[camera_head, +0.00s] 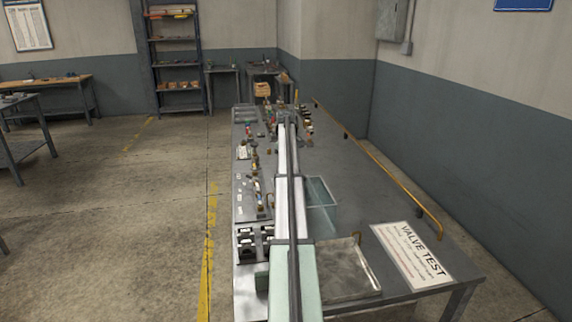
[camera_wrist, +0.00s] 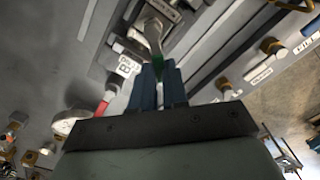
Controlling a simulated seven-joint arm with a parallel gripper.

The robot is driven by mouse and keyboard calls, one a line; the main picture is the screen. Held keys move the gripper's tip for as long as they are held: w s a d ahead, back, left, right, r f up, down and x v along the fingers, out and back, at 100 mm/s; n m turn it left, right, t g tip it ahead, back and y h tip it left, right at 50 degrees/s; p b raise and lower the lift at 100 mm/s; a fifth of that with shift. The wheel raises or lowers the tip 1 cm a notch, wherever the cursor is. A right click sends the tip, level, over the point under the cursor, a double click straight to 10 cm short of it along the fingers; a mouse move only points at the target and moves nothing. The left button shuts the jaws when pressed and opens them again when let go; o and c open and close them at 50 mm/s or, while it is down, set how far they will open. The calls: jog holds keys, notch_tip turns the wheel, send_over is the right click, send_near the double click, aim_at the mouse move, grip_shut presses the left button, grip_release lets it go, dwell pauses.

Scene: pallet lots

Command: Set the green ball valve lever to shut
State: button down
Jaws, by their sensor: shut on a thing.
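The green ball valve lever (camera_wrist: 155,40) shows in the wrist view as a pale metal bar with a green grip at its lower end. It runs down from a valve body near the top edge. My gripper (camera_wrist: 158,72) has two blue fingers shut on the green grip, which is partly hidden between them. In the head view my arm stretches along the bench, and the gripper and lever are too small and covered to make out.
In the wrist view a red-handled lever (camera_wrist: 104,104) and a round gauge-like part (camera_wrist: 72,121) lie to the left. Brass fittings (camera_wrist: 270,45) stand right. In the head view a clear box (camera_head: 320,192) and metal tray (camera_head: 350,270) sit on the bench.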

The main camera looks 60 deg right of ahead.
jog(key=shift+s+a+n, duration=0.2)
jog(key=shift+a+n, duration=0.25)
jog(key=shift+n, duration=1)
jog(key=shift+s+a+n, duration=0.25)
jog(key=shift+a+n, duration=0.25)
jog(key=shift+n, duration=0.9)
jog(key=shift+s+a+n, duration=0.2)
jog(key=shift+a+n, duration=0.25)
jog(key=shift+n, duration=1)
jog(key=c, duration=1.1)
grip_release()
notch_tip(320, 180, up, 14)
jog(key=shift+f, duration=0.1)
